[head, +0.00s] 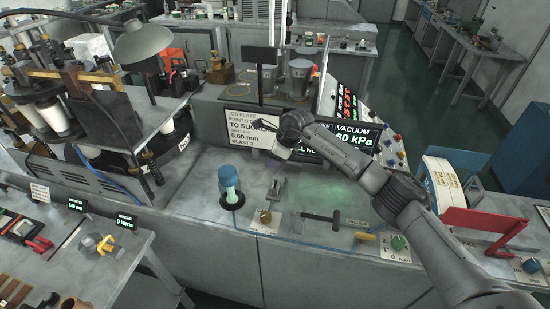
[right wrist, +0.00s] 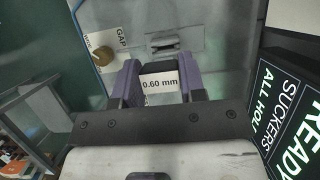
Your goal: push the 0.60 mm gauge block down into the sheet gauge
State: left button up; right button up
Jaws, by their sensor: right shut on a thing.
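My right gripper (head: 279,155) hangs over the grey bench, beyond the sheet gauge (head: 277,188) in the head view. In the right wrist view its two purple fingers (right wrist: 158,76) are shut on the gauge block (right wrist: 160,86), whose white label reads 0.60 mm. The sheet gauge, a small grey metal fitting with a slot, shows just past the fingertips in the right wrist view (right wrist: 166,44). The block appears apart from the gauge, though the height between them is hard to tell. In the head view the gripper largely hides the block. My left gripper is not in view.
A brass gap knob (head: 264,216) stands before the gauge. Left of it is a blue-topped glass cylinder (head: 229,186); right is a dark T-shaped bar (head: 335,220). The job plate (head: 255,130) reads 0.60 mm, blast 3. A vacuum display (head: 357,140) stands behind my right arm.

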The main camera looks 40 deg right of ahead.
jog(key=shift+f+b, duration=0.95)
jog(key=shift+f, duration=1.45)
jog(key=shift+f, duration=0.25)
dwell(0.3)
jog(key=shift+f+b, duration=0.7)
jog(key=shift+f, duration=0.05)
jog(key=shift+f+b, duration=0.75)
jog(key=shift+f, duration=0.45)
